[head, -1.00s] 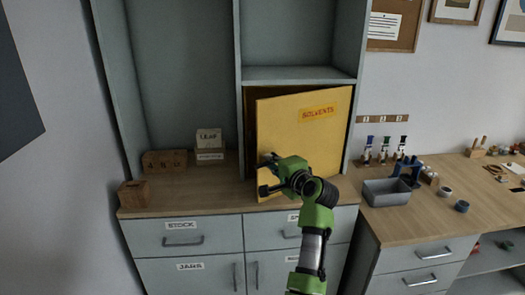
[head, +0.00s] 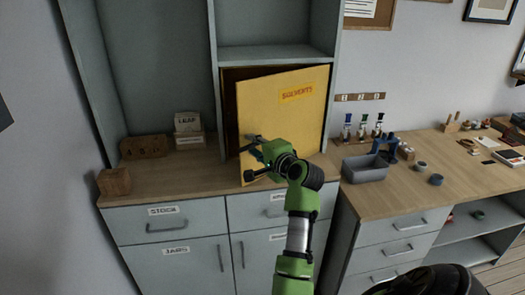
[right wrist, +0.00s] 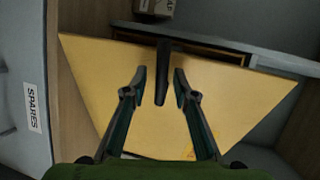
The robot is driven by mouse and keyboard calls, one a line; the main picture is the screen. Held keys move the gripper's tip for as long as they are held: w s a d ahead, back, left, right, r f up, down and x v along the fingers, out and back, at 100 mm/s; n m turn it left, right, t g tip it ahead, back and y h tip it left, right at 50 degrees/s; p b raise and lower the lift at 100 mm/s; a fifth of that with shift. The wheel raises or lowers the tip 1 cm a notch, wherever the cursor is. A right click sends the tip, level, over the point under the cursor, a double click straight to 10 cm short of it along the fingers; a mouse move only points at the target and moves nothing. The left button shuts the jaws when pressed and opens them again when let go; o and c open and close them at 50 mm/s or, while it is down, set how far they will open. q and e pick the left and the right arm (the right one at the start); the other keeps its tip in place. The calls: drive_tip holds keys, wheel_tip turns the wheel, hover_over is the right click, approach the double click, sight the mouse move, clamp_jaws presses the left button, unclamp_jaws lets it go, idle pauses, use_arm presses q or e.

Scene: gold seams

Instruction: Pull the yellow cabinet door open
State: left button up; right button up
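The yellow cabinet door (head: 285,120), labelled SOLVENTS, stands ajar. Its left edge is swung out toward me, and a dark gap shows behind its top and left edges. My right gripper (head: 250,157) is in front of the door near its lower left edge. In the right wrist view, the dark bar handle (right wrist: 163,72) stands between the two fingertips of the right gripper (right wrist: 161,88). Yellow shows on both sides of the handle, so the fingers look apart from it. My left gripper is not in view.
A grey bin (head: 365,170) stands on the right bench. A cabinet divider (head: 214,100) borders the door's left side.

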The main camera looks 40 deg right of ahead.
drive_tip(key=v, duration=1.1)
drive_tip(key=shift+s, duration=0.25)
